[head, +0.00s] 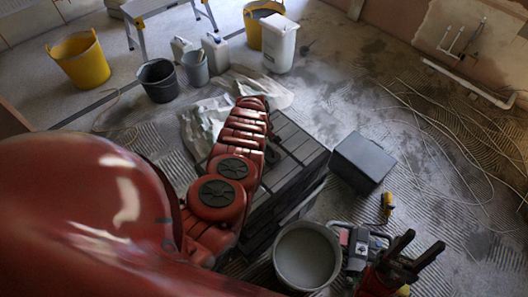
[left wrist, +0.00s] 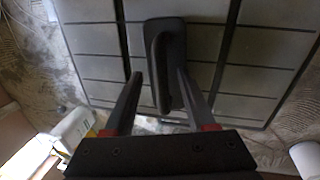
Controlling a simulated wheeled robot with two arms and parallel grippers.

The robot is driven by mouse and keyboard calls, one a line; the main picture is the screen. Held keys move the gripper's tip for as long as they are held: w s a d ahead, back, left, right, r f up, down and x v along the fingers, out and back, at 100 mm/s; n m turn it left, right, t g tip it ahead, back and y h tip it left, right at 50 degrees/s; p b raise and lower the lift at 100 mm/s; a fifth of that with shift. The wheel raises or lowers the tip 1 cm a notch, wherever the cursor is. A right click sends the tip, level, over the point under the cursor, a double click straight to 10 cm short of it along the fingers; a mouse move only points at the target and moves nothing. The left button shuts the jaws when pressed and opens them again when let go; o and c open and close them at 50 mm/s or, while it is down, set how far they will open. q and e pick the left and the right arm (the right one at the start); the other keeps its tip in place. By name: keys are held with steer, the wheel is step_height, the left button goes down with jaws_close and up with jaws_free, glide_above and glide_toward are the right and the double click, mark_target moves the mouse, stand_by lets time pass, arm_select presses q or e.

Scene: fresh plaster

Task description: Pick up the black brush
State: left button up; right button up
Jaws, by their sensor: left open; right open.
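The black brush (left wrist: 175,45) lies on a grey slatted top (left wrist: 265,45) in the left wrist view. It has a dark flat body and a raised bar handle. My left gripper (left wrist: 160,74) is open, with one finger on each side of the brush's near part in the picture. I cannot tell whether the fingers touch it. In the head view my red left arm reaches over the slatted top (head: 292,135), and the left gripper (head: 272,132) shows only as a small dark shape at its end. My right gripper (head: 424,241) is open and empty at the lower right.
A dark grey box (head: 362,160) stands on the floor right of the slatted stack. A grey bucket (head: 307,262) stands near its front. Yellow buckets (head: 80,62), a black bucket (head: 158,82) and a white bin (head: 280,45) stand behind. Loose cables lie on the right floor.

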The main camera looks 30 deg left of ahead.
arm_select(q)
steer(key=shift+f, duration=0.75)
steer(key=shift+w+f, duration=0.1)
steer(key=shift+w, duration=0.05)
jaws_close()
stand_by(0.8)
